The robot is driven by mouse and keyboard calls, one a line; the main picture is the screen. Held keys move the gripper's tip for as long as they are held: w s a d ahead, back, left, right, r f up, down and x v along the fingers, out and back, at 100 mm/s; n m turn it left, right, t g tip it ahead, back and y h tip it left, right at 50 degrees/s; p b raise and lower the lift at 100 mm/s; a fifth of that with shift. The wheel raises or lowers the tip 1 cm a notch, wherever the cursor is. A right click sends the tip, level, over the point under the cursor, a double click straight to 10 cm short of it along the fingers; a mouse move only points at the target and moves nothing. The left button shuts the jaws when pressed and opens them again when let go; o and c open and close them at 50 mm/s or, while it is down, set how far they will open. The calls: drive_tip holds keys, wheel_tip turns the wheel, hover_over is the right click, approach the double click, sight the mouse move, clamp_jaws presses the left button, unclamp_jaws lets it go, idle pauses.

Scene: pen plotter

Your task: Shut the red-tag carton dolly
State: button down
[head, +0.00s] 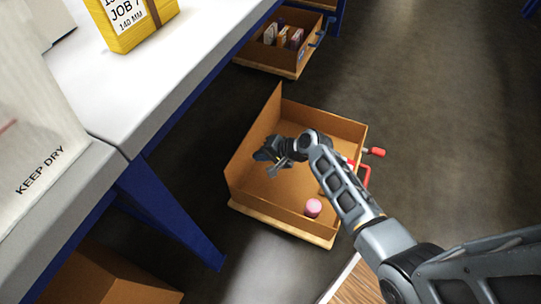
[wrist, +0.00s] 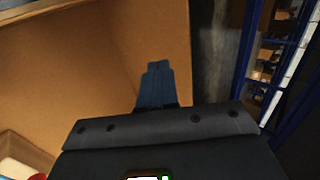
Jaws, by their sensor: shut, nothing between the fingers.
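The red-tag carton dolly (head: 262,208) is an open-topped brown carton on a pale wooden base, out on the floor beside the bench. It has a red handle (head: 365,177) on its right side, partly hidden by my arm, and a red knob-like part (head: 374,152) sticks out there. A pink round item (head: 313,208) sits in its near right corner. My gripper (head: 268,157) appears over the carton's inside, apart from the handle. In the wrist view its fingers (wrist: 157,80) are together and empty, with brown carton walls (wrist: 60,85) behind them. I cannot tell whether they touch the carton.
A second carton dolly (head: 263,57) with a blue handle (head: 319,42) and several boxes stands farther back. The white bench (head: 190,65) with a blue leg (head: 170,205) runs along the left. Dark floor (head: 440,120) is clear to the right.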

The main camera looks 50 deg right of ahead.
sight(238, 153)
drive_tip(key=w, duration=0.1)
drive_tip(key=w+a+f+b, duration=0.1)
drive_tip(key=w, duration=0.3)
drive_tip(key=shift+a+f, duration=0.15)
drive_tip(key=shift+a, duration=0.25)
